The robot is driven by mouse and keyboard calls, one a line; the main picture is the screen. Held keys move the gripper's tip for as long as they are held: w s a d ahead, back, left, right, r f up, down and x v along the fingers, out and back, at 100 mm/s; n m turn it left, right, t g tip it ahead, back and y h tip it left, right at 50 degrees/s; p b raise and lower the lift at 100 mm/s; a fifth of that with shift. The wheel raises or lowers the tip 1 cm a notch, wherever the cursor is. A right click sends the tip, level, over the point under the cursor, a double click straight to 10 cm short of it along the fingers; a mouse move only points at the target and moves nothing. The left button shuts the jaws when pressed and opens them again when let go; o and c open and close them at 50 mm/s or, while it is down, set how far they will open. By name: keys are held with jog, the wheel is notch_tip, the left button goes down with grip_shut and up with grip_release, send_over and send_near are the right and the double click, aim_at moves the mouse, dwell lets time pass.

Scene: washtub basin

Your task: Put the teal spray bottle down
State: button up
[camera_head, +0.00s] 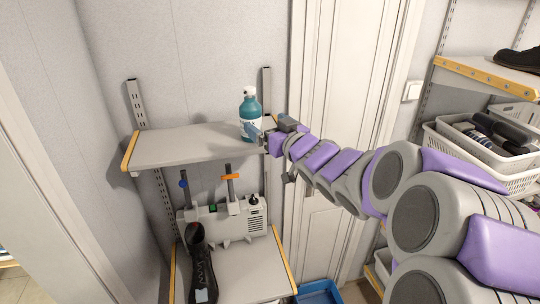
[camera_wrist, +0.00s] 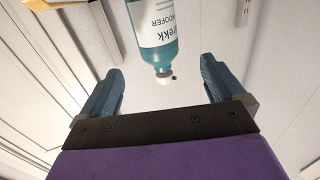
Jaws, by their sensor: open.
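The teal spray bottle (camera_head: 250,106) has a white cap and a white label. It stands upright at the right end of the upper shelf (camera_head: 170,148).
The upper shelf is bare left of the bottle. The lower shelf (camera_head: 245,275) holds a whitish device (camera_head: 225,222) and a dark shoe-like object (camera_head: 200,265). A door (camera_head: 340,80) is behind my arm. White baskets (camera_head: 485,160) and another shelf (camera_head: 485,75) are at the right.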

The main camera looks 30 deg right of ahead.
jog(key=s+a+f+m+g+h, duration=0.1)
jog(key=s+a+f+g+h, duration=0.1)
jog(key=s+a+f+g, duration=0.35)
jog(key=s+a+f+m+g+h, duration=0.1)
jog(key=s+a+f+g, duration=0.1)
jog(key=s+f+g, duration=0.45)
jog(key=s+a+f+g, duration=0.2)
jog(key=s+a, duration=0.2)
jog(key=s, duration=0.4)
jog(key=s+a+f+n+g+y, duration=0.1)
jog(key=s+a+f+g, duration=0.2)
jog(key=s, duration=0.6)
jog(key=s+a+f+g+y, duration=0.1)
jog(key=s+a+f+g, duration=0.1)
jog(key=s+a, duration=0.3)
jog(key=s+f, duration=0.1)
jog(key=s, duration=0.3)
jog(key=shift+f+n+g, duration=0.15)
jog(key=shift+n+g, duration=0.15)
jog(key=shift+g, duration=0.1)
jog(key=shift+f, duration=0.15)
